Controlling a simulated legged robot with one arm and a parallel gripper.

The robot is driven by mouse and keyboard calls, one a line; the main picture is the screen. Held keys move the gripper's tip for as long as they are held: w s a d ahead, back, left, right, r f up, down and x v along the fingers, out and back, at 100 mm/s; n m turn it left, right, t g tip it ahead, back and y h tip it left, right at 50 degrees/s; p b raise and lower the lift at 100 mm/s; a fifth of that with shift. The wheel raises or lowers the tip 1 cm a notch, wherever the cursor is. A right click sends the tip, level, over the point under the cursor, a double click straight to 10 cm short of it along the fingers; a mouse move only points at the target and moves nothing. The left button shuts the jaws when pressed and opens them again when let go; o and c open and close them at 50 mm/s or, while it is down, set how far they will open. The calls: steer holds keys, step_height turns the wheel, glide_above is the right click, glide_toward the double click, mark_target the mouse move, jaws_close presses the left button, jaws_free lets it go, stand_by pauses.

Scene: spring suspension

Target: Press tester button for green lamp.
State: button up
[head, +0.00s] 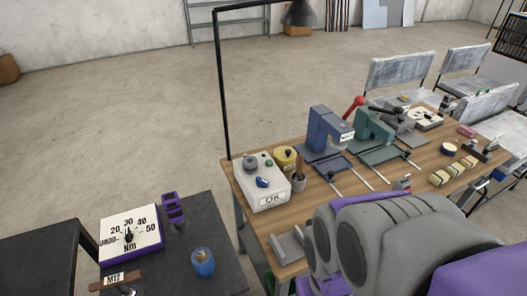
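A pale grey box (265,188) stands at the left end of the wooden workbench and is probably the tester. Its top carries a round grey knob (250,162), a small green part (269,163) and a blue part (262,183). I cannot tell which of these is the button or the lamp, or whether any is lit. My grey and purple arm fills the lower right and hides part of the bench front. My gripper's fingertips do not show.
Blue (327,130) and green (374,128) presses stand right of the box, with a yellow roll (285,157) and a small pot (298,182) closer. A dark table (215,215) at lower left holds a dial board (130,237) and blue canister (203,262). A black lamp post (222,90) rises behind.

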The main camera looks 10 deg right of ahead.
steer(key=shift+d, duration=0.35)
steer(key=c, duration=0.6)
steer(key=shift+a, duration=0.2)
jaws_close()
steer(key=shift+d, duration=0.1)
